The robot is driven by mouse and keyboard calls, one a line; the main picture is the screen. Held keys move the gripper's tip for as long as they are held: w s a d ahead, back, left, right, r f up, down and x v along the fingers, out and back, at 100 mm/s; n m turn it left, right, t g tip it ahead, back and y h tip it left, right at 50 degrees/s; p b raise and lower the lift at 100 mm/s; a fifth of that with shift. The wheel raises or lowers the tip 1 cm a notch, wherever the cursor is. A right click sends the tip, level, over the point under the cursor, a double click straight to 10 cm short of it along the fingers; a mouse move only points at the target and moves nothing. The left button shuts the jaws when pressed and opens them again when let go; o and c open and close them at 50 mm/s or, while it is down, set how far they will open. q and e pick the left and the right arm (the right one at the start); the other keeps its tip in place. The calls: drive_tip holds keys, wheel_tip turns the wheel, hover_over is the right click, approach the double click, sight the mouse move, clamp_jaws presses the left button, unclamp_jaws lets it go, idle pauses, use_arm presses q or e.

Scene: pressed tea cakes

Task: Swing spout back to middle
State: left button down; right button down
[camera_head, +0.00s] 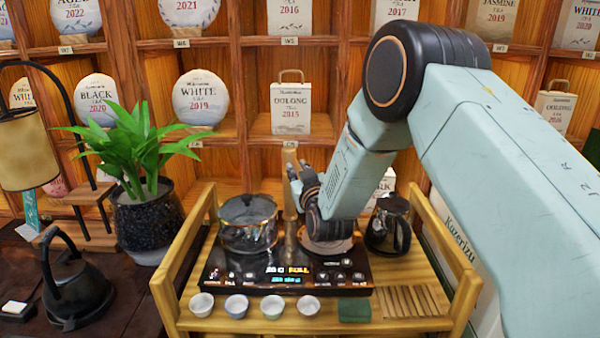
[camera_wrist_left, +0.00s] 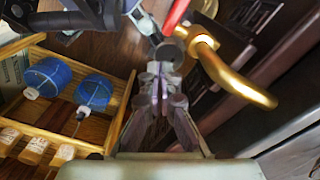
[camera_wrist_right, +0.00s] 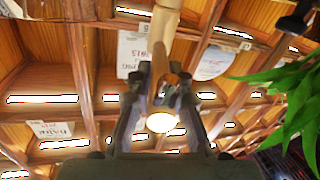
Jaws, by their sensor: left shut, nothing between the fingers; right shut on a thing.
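The spout (camera_head: 290,208) is a tan, brassy upright tube between the two places of the tea stove (camera_head: 290,273). My right gripper (camera_head: 297,180) is at its upper part, shut on it. In the right wrist view the spout (camera_wrist_right: 161,30) runs up the picture from between the fingers of my right gripper (camera_wrist_right: 162,88). Which way its outlet points cannot be told. My left gripper (camera_wrist_left: 160,72) is shut and empty; it is not seen in the head view.
A glass pot (camera_head: 248,225) stands on the stove's left side and a dark kettle (camera_head: 388,225) to the right of the stove. Several small cups (camera_head: 236,306) line the front of the wooden tray table (camera_head: 166,300). A potted plant (camera_head: 147,222) stands at the left.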

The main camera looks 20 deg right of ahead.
drive_tip(key=shift+w+a+m+g+h, duration=0.2)
drive_tip(key=shift+a+m+g+h, duration=0.15)
drive_tip(key=shift+a+m+h, duration=0.55)
drive_tip(key=shift+w+a+m+g+h, duration=0.2)
drive_tip(key=shift+a+m+g+h, duration=0.25)
drive_tip(key=shift+h, duration=0.75)
drive_tip(key=shift+m, duration=0.25)
drive_tip(key=c, duration=1.2)
unclamp_jaws()
drive_tip(key=shift+w+d+f, duration=0.1)
drive_tip(key=shift+w+f, duration=0.05)
drive_tip(key=shift+v, duration=3.85)
